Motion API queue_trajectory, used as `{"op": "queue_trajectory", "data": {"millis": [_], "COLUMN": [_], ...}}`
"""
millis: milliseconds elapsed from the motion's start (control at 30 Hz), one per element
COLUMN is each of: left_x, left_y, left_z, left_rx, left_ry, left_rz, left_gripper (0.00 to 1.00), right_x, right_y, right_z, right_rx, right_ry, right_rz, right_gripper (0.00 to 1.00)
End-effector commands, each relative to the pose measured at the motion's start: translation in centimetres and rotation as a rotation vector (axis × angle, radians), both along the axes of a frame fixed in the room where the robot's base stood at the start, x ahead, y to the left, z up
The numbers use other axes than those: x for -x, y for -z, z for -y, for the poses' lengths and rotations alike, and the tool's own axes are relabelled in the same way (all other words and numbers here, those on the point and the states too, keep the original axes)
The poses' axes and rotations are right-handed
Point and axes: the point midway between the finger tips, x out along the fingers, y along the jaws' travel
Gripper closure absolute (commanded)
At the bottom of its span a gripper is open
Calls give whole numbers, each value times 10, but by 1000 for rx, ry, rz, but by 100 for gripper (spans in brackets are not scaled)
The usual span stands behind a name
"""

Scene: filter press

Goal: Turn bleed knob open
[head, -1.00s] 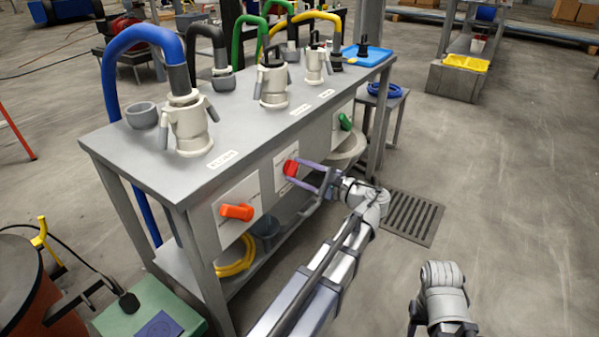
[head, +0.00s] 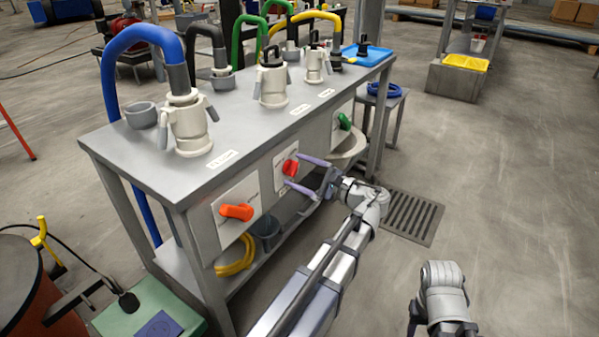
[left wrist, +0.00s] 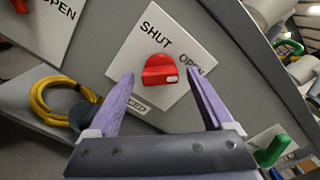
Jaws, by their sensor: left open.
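The red bleed knob (head: 290,167) sits on a white plate on the bench's front panel; it also shows in the left wrist view (left wrist: 160,70). The plate reads SHUT above the knob and OPEN to its right, with a partly hidden label below. The knob's white mark is at its right end, toward the OPEN side. My left gripper (head: 295,170) is open, its purple fingers on either side of the knob with gaps (left wrist: 158,76). Of my right arm, only a link shows at lower right; its fingers are not seen.
An orange knob (head: 237,211) is left on the same panel, and a green knob (head: 345,121) right. White couplings with hoses stand on the bench top (head: 240,135). A yellow hose coil (head: 236,258) lies on the lower shelf. The floor to the right, around a grate (head: 412,216), is clear.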

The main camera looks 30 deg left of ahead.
Motion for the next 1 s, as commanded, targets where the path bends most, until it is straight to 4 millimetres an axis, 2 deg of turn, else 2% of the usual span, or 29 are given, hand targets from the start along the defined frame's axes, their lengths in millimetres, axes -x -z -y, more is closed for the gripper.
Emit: {"op": "queue_trajectory", "data": {"millis": [500, 667, 1000], "left_x": [5, 6, 6], "left_y": [0, 0, 0], "left_z": [69, 77, 78], "left_rx": [1, 1, 0], "left_ry": [2, 1, 0], "left_rz": [0, 0, 0], "left_gripper": [15, 15, 15], "right_x": [0, 0, 0], "right_y": [0, 0, 0], "right_z": [0, 0, 0], "right_rx": [0, 0, 0], "right_ry": [0, 0, 0], "right_rz": [0, 0, 0], "right_gripper": [50, 50, 50]}}
